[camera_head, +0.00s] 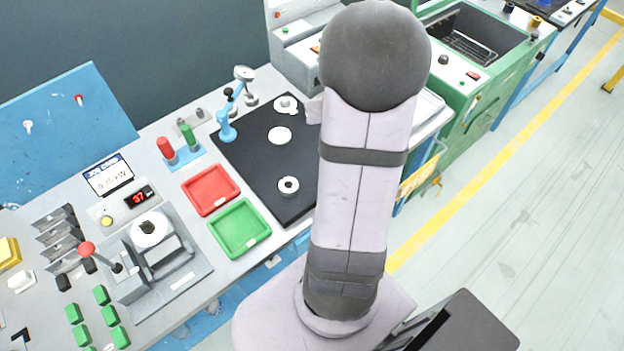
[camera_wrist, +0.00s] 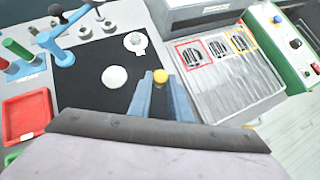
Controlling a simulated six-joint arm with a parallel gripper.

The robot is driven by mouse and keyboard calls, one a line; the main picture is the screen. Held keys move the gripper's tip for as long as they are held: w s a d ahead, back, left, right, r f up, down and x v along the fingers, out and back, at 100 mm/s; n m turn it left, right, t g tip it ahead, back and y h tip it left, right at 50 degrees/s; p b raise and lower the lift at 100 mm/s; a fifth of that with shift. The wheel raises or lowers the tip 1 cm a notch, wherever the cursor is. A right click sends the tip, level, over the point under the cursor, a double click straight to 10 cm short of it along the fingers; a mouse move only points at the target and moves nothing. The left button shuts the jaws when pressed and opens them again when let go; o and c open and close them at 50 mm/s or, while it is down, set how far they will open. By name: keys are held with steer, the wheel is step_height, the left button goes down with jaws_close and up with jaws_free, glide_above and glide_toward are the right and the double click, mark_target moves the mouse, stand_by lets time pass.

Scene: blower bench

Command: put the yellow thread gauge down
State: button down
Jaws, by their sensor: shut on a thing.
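The yellow thread gauge (camera_wrist: 160,76) shows as a small yellow round end between the tips of my gripper (camera_wrist: 160,90) in the wrist view. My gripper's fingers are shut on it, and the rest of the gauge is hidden. It appears over the right side of the black mat (camera_wrist: 80,92); its height cannot be told. In the head view my arm hides the gripper and the gauge. A blue stand (camera_head: 184,158) holds a red gauge (camera_head: 165,148) and a green gauge (camera_head: 188,136).
White round parts lie on the mat, one a plain disc (camera_wrist: 115,77). A red tray (camera_head: 211,190) and a green tray (camera_head: 240,228) stand beside the mat.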

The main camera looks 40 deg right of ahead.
steer(key=s+d+f+n+y+b, duration=0.1)
steer(key=s+d+n+b, duration=0.1)
steer(key=d, duration=0.3)
steer(key=s+d+f+n+y+b, duration=0.1)
steer(key=s+d+f+b, duration=0.1)
steer(key=d, duration=0.3)
steer(key=s+a+r+n+g+y, duration=0.1)
steer(key=s+a+r+n+y, duration=0.1)
steer(key=a+n+y, duration=1.1)
steer(key=shift+a+f+m+h+p, duration=0.2)
steer(key=shift+a+f+m+h, duration=0.4)
steer(key=shift+f, duration=1)
steer(key=shift+a+f+m+h+p, duration=0.25)
steer(key=shift+a+f+h, duration=0.55)
steer(key=shift+f, duration=0.85)
steer(key=shift+a+f+m+h+p, duration=0.15)
steer(key=shift+a+f+m+h, duration=0.35)
steer(key=shift+f+h, duration=0.75)
steer(key=shift+f+y, duration=0.35)
steer(key=shift+f, duration=0.1)
steer(key=shift+f+b, duration=0.35)
steer(key=shift+b, duration=0.1)
steer(key=c, duration=1.6)
jaws_free()
steer(key=shift+c, duration=0.2)
